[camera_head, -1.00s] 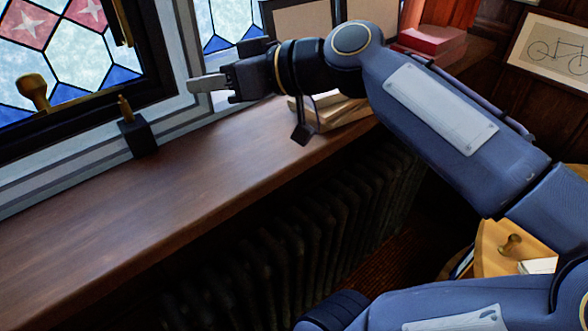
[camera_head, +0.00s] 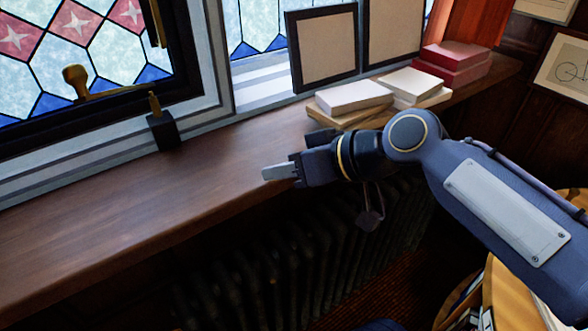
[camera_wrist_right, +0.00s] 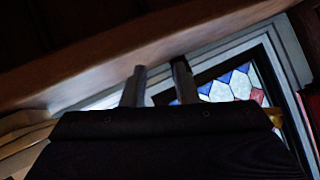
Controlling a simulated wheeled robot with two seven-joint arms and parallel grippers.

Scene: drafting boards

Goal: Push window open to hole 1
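The leaded stained-glass window (camera_head: 118,48) in its dark frame fills the upper left; part of it also shows in the right wrist view (camera_wrist_right: 232,86). A brass stay bar (camera_head: 112,91) with a knob runs along the window's lower frame. A short brass pin (camera_head: 154,104) stands on a black block (camera_head: 163,131) on the sill. The stay's holes are too small to make out. My right gripper (camera_head: 286,157) is open and empty near the sill's front edge, right of the pin and apart from it. Its two fingers (camera_wrist_right: 158,75) show a gap in the right wrist view. My left gripper is out of view.
The wooden sill (camera_head: 110,195) is clear left of my right gripper. Pale books (camera_head: 352,95), red books (camera_head: 455,62) and dark picture frames (camera_head: 322,48) stand on it at the right. A radiator (camera_head: 290,260) is below. A round wooden table (camera_head: 505,300) is at lower right.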

